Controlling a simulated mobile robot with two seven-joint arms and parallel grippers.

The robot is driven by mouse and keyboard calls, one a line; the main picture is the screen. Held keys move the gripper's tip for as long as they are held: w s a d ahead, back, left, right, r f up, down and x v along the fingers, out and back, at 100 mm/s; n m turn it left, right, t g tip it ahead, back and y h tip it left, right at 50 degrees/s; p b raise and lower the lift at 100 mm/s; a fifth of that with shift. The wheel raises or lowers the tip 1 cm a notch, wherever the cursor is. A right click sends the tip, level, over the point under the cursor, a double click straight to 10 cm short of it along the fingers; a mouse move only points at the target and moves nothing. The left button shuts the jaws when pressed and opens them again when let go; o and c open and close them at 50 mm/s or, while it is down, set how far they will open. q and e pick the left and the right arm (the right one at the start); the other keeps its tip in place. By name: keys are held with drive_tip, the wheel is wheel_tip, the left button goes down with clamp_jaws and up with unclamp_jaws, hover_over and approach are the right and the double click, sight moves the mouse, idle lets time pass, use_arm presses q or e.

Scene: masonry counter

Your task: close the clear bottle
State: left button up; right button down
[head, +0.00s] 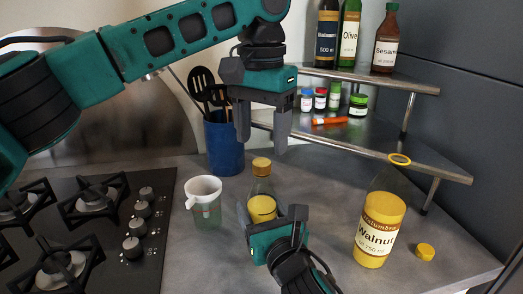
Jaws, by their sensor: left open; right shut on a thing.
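A clear bottle (262,187) with yellow contents stands upright on the counter, with a brownish-yellow cap (262,166) on its top. Whether the cap is tight cannot be told. My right gripper (273,213) is shut on this bottle from the front, hiding part of its lower body. My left gripper (262,146) is open and empty, fingers pointing down, just above the cap. A larger see-through Walnut bottle (382,222) stands to the right, with a yellow ring at its mouth and no cap on it. A loose yellow cap (425,251) lies beside it.
A white-rimmed measuring cup (204,190) stands left of the held bottle. A blue utensil pot (223,148) is behind. The stove (85,225) fills the left. A corner shelf (385,143) holds jars and bottles at the back right. The counter's front right is mostly free.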

use_arm(q)
wheel_tip(320, 180, up, 8)
drive_tip(key=shift+f, duration=0.25)
use_arm(e)
drive_tip(key=shift+c, duration=0.4)
unclamp_jaws()
use_arm(q)
drive_tip(key=shift+f, duration=0.15)
use_arm(e)
drive_tip(key=v, duration=1.3)
